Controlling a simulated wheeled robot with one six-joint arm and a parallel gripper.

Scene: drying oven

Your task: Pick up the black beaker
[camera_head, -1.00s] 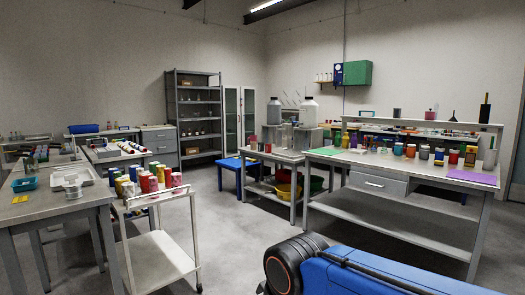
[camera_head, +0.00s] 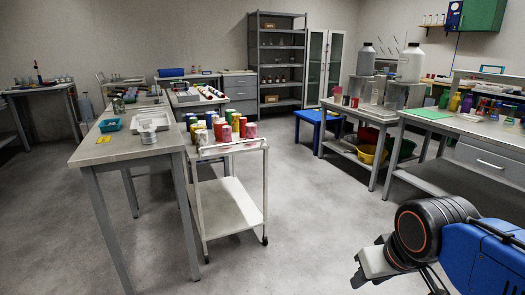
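I cannot make out a black beaker for certain in the current head view. Several coloured cup-like containers (camera_head: 221,129), in red, yellow, blue, white and pink, stand close together on top of the white cart. A few small red and dark containers (camera_head: 346,99) stand on the low table at the back right, too small to tell apart. My arm reaches in from the lower right, and what appears to be my gripper (camera_head: 372,264) shows at its end, over the floor.
The white cart (camera_head: 230,205) stands beside a grey table (camera_head: 115,148) with a blue tray (camera_head: 110,125) and a pale vessel (camera_head: 148,131). A long bench (camera_head: 470,135) with glassware is at right. A blue stool (camera_head: 318,118) stands behind. The floor (camera_head: 310,220) between cart and bench is open.

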